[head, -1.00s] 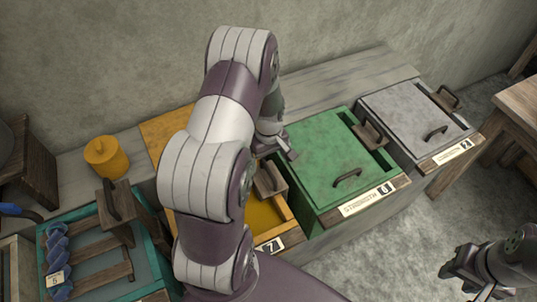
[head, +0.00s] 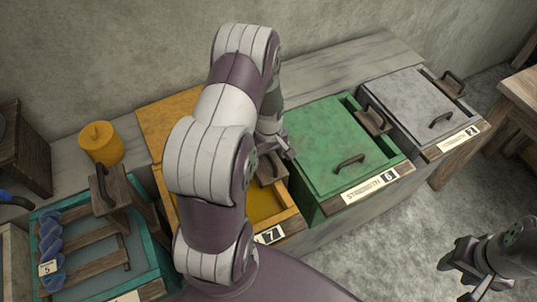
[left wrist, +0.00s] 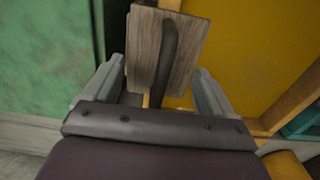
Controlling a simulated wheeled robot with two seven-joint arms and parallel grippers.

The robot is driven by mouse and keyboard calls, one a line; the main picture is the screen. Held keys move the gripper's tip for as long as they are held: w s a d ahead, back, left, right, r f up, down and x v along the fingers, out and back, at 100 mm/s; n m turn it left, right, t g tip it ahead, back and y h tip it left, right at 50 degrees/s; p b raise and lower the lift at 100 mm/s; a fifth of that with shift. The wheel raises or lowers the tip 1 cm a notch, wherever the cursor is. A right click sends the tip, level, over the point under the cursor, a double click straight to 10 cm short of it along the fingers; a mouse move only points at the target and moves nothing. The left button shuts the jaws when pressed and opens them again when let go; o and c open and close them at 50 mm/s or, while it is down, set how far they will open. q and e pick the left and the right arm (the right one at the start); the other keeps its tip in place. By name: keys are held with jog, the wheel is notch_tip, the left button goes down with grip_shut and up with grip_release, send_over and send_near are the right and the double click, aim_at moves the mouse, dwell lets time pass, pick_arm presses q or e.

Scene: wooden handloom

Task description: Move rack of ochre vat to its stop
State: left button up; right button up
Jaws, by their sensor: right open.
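The ochre vat (head: 286,222), labelled 7, stands left of the green vat, partly hidden behind my left arm. Its rack shows as a wooden block with a dark handle (head: 270,168) near the vat's right side. The wooden block (left wrist: 148,45) and its dark handle (left wrist: 168,50) also show in the left wrist view. My left gripper (head: 283,148) is over the rack. In the left wrist view its fingers (left wrist: 160,88) are spread, with the handle between them and gaps on both sides. My right gripper (head: 462,262) is open and empty at lower right, away from the vats.
The green vat (head: 325,145), labelled 6, stands close on the right, with the grey vat (head: 415,105) beyond. A teal vat (head: 155,262) with blue yarn (head: 48,240) is at left. An ochre jar (head: 101,145) stands behind it. Open floor lies at right.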

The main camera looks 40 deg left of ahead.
pick_arm(q)
grip_shut()
notch_tip(320, 180, up, 18)
jog(key=p, duration=1.6)
jog(key=shift+r, duration=0.2)
jog(key=shift+c, duration=1.9)
grip_release()
jog(key=o, duration=0.8)
jog(key=shift+o, duration=0.2)
notch_tip(320, 180, up, 7)
jog(key=p, duration=0.6)
